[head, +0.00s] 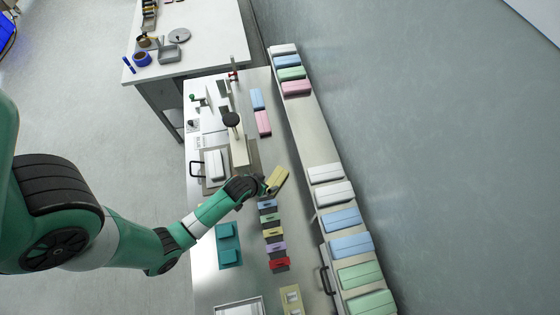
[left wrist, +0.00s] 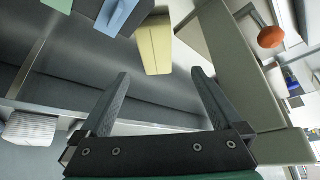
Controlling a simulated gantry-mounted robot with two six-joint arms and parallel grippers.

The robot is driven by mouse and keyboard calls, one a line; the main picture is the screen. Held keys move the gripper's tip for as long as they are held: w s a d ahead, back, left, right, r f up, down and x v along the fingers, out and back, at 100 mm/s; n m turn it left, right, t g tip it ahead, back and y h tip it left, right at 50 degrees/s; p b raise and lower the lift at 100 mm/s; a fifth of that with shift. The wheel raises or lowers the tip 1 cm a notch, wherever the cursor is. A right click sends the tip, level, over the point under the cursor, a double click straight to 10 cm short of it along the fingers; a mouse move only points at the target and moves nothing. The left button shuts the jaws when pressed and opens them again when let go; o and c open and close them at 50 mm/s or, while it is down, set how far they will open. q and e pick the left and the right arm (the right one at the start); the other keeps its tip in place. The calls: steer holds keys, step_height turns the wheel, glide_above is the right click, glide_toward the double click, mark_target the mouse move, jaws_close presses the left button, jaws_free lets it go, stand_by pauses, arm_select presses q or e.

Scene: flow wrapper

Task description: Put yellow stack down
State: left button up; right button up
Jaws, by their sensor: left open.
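The yellow stack (head: 278,179) is a pale yellow block that sits tilted to the row of colored blocks, on the steel worktop beside the wrapper. My left gripper (head: 266,188) is right at its near left end in the head view. In the left wrist view the yellow stack (left wrist: 154,45) shows ahead, between the lines of the two spread fingers (left wrist: 160,74), with a gap on both sides. The left gripper is open and holds nothing. Whether the stack's underside rests fully on the surface cannot be told. My right gripper is not in view.
A row of blue, green, yellow, purple and red holders (head: 273,233) lies just below the gripper. A blue and a pink stack (head: 263,123) lie further up. A side shelf (head: 313,135) carries several colored stacks. A teal piece (head: 228,246) stands left of the holders.

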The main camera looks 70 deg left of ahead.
mark_target(275, 180)
arm_select(q)
steer(key=b+x, duration=0.2)
steer(key=x, duration=0.3)
steer(key=shift+d, duration=0.1)
steer(key=shift+w+f, duration=0.15)
steer(key=shift+f, duration=0.05)
steer(key=b+x, duration=0.1)
steer(key=x, duration=0.1)
steer(key=b+x, duration=0.1)
steer(key=x, duration=0.2)
steer(key=shift+w+d, duration=0.15)
steer(key=shift+w, duration=0.15)
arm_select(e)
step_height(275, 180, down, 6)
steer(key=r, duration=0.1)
arm_select(q)
steer(key=c, duration=1.3)
steer(key=shift+o, duration=0.2)
step_height(275, 180, up, 10)
steer(key=p, duration=0.6)
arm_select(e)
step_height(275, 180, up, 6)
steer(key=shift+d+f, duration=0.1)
